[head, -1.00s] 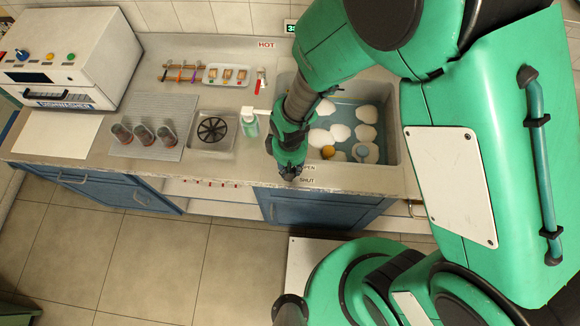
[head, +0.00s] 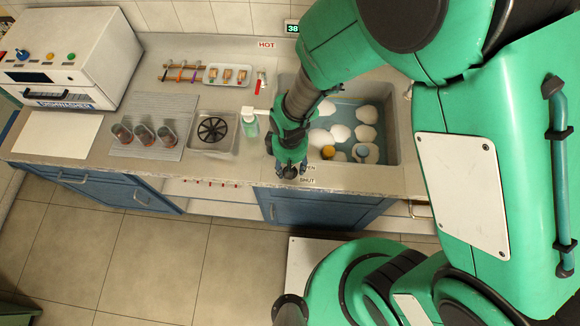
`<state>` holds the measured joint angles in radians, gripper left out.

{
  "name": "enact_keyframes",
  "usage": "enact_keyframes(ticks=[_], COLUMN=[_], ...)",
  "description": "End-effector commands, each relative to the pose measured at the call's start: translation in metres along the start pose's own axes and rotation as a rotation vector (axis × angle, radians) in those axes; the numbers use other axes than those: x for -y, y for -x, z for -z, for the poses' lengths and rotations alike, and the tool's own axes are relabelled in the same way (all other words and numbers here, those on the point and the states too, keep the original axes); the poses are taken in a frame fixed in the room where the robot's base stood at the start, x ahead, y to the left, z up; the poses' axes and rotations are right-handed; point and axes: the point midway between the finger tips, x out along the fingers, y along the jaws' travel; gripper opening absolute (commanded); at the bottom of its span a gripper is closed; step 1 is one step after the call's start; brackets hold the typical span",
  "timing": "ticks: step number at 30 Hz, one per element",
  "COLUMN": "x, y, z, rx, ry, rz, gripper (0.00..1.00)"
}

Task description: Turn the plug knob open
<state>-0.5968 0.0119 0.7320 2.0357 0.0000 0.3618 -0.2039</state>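The sink (head: 394,135) is filled with water and foam. OPEN (head: 308,167) and SHUT (head: 307,180) labels sit on the counter's front edge below it. My gripper (head: 290,169) points down over this edge, just left of the labels, at the sink's near left corner. The plug knob is not clearly seen; the dark fingers cover that spot. I cannot tell whether they touch a knob, or whether they are open or shut.
A soap bottle (head: 249,122) stands close left of my arm. A drain basin (head: 212,130), several glasses on a ribbed mat (head: 150,104) and a dishwasher (head: 68,55) are further left. A red HOT tap handle (head: 258,88) is behind.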

Motion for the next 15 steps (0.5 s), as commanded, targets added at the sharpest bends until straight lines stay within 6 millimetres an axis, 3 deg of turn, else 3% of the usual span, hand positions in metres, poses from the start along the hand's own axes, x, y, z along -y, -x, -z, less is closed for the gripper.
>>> enact_keyframes(ticks=[15], x=[0.000], y=[0.078], z=[0.001], rx=[-0.003], ry=[0.000], rz=[-0.001], gripper=[0.50])
